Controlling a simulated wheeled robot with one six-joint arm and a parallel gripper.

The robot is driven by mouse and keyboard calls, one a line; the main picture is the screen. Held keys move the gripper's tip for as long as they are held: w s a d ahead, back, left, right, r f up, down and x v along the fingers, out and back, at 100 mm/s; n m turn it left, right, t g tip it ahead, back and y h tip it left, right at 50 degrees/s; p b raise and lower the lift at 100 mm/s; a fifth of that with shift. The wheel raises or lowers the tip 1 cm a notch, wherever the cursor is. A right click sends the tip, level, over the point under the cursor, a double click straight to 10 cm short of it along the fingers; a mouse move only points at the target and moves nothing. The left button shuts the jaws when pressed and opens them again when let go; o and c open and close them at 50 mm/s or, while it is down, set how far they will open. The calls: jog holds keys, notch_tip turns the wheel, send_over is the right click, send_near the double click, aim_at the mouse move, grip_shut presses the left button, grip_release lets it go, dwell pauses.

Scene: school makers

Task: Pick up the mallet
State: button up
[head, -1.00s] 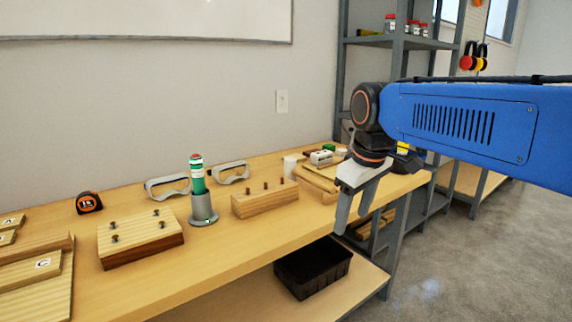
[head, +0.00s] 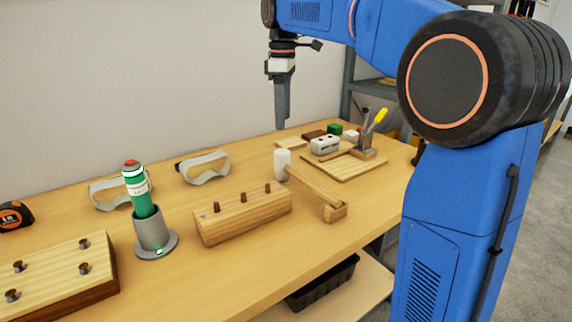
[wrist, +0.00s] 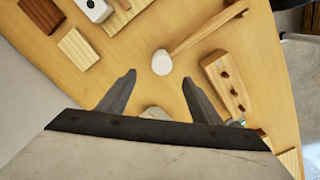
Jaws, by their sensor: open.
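The mallet lies on the wooden bench, with a white head (head: 282,164) at its left end and a pale wooden handle (head: 313,186) running to the lower right. The handle's far end rests at a small wooden block (head: 335,211). In the wrist view the mallet head (wrist: 162,63) is ahead of the fingers, with the handle (wrist: 205,34) reaching up and right. My gripper (head: 281,118) is pointing down, above the bench and over the mallet head's side, clear of it. In the wrist view my gripper (wrist: 158,92) has its two fingers apart with nothing between them.
A wooden block with pegs (head: 243,213) stands left of the mallet. A green bottle in a grey holder (head: 149,215) and safety goggles (head: 204,168) are farther left. A board with a clamp (head: 345,165) lies to the right. The wall is behind the bench.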

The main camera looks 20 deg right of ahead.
aim_at(283, 166)
notch_tip(283, 166, down, 17)
jog(key=shift+s+a+r, duration=0.1)
jog(key=shift+s+r, duration=0.05)
jog(key=c, duration=1.4)
